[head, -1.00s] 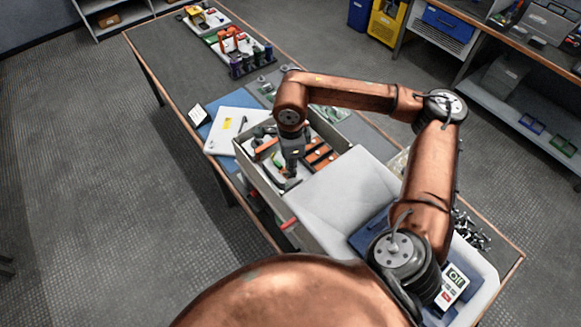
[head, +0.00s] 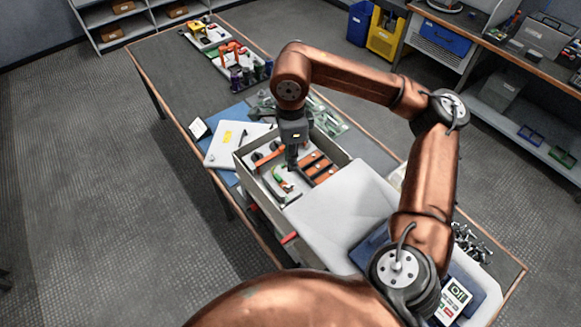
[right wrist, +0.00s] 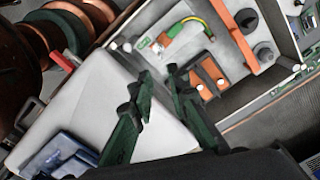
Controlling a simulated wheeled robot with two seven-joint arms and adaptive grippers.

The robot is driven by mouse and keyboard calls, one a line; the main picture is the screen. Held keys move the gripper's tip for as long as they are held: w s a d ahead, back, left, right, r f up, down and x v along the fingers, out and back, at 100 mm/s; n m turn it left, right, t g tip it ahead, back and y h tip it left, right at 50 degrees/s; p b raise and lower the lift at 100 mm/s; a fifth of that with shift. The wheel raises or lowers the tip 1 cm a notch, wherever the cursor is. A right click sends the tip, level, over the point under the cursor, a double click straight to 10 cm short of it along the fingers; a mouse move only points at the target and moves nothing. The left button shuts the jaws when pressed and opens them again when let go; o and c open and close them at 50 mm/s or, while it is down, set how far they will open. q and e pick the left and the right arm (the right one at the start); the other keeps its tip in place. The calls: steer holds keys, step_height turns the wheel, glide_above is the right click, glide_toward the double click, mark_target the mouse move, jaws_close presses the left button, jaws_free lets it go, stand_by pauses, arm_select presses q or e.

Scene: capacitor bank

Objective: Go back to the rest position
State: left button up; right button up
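My right gripper (head: 291,163) hangs from the copper arm above the grey open-topped capacitor box (head: 243,172) on the workbench. In the right wrist view the two dark green fingers (right wrist: 160,85) stand apart with nothing between them, so it is open and empty. Beyond the fingers, inside the box, are orange blocks (right wrist: 206,76) and a yellow-green wire (right wrist: 201,22). The fingertips look clear of these parts, but their exact height is hard to tell. My left gripper is in no view.
A red handle (head: 289,237) sticks out of the box front. A white lid-like plate (head: 230,146) lies on a blue mat behind. Trays of parts (head: 238,62) stand at the far end. The floor at left is clear.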

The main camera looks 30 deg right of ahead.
mark_target(291, 185)
steer(key=shift+r, duration=0.35)
steer(key=shift+f, duration=0.1)
step_height(291, 185, down, 12)
steer(key=shift+f, duration=0.1)
steer(key=shift+n, duration=0.3)
steer(key=shift+r, duration=0.2)
stand_by(0.3)
